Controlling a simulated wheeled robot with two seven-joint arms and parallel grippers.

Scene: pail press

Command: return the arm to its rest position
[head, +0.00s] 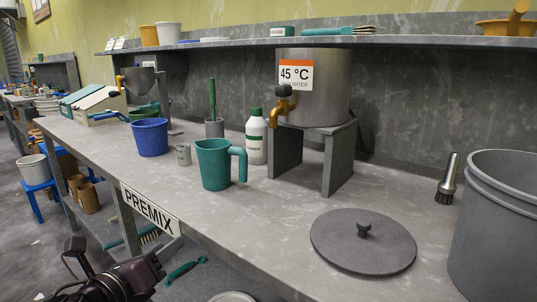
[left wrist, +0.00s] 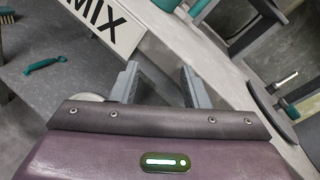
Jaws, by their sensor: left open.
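My left gripper (head: 76,252) is at the lower left of the head view, in front of and below the bench's front edge. In the left wrist view its two grey fingers (left wrist: 160,84) stand apart with nothing between them. My right gripper is in neither view. A large grey pail (head: 497,235) stands at the right end of the bench, cut off by the frame. Its round grey lid (head: 345,252) lies flat on the bench beside it, knob up.
The grey bench (head: 265,215) carries a teal jug (head: 213,165), a white bottle (head: 256,140), a blue bucket (head: 149,138) and a steel water tank (head: 315,90) on a stand. A PREMIX sign (head: 149,209) hangs on its front edge.

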